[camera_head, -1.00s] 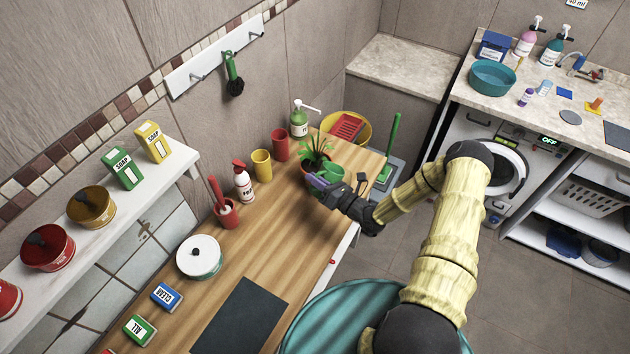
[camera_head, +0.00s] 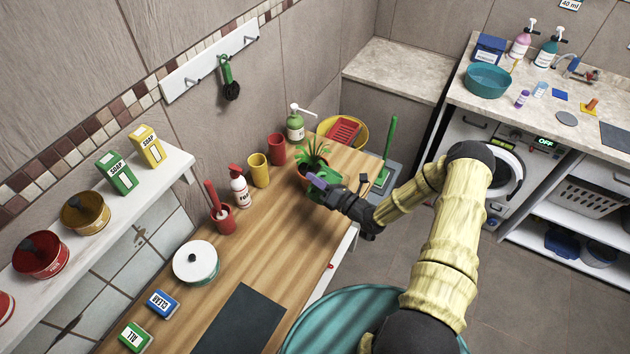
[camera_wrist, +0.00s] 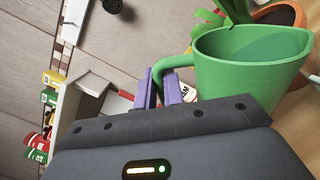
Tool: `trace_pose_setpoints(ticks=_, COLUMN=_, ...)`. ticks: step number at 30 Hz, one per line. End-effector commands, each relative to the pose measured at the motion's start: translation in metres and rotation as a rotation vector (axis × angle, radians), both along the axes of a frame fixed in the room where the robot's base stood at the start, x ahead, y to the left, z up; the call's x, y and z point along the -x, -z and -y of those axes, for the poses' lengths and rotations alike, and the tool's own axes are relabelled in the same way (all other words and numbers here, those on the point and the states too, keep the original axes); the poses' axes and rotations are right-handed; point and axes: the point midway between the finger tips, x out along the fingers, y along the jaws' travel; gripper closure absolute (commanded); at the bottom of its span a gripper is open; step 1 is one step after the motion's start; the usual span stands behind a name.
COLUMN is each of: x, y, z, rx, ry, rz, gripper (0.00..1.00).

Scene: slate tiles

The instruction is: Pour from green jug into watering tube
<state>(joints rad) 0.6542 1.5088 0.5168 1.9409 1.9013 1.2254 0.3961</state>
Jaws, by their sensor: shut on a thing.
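The green jug (camera_head: 328,175) is at the far end of the wooden counter, beside the potted plant (camera_head: 314,153). It fills the upper right of the wrist view (camera_wrist: 240,75), with its open rim showing. My gripper (camera_head: 317,184) is shut on the jug's handle, with its purple fingers (camera_wrist: 165,88) around it. The jug looks tilted toward the plant. The plant's orange pot (camera_wrist: 288,14) and green leaves show just behind the jug's rim. I cannot make out the watering tube; the jug or leaves may hide it. No stream of liquid is visible.
A red cup (camera_head: 277,149), yellow cup (camera_head: 259,170), red-topped bottle (camera_head: 239,186) and green pump bottle (camera_head: 295,124) stand along the wall side of the counter. A white-lidded pot (camera_head: 195,262) and dark mat (camera_head: 240,319) are nearer. The middle of the counter is clear.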

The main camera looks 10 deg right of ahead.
Motion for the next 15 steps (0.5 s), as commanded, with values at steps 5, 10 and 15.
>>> trace_pose_setpoints(ticks=5, x=-0.0015, y=-0.0025, z=0.0016, rx=-0.026, ry=0.001, rz=-0.017, gripper=1.00)
trace_pose_setpoints(ticks=10, x=-0.0028, y=-0.0041, z=0.0033, rx=-0.047, ry=0.000, rz=-0.033, gripper=1.00)
trace_pose_setpoints(ticks=15, x=-0.0040, y=-0.0056, z=0.0047, rx=-0.067, ry=0.001, rz=-0.048, gripper=1.00)
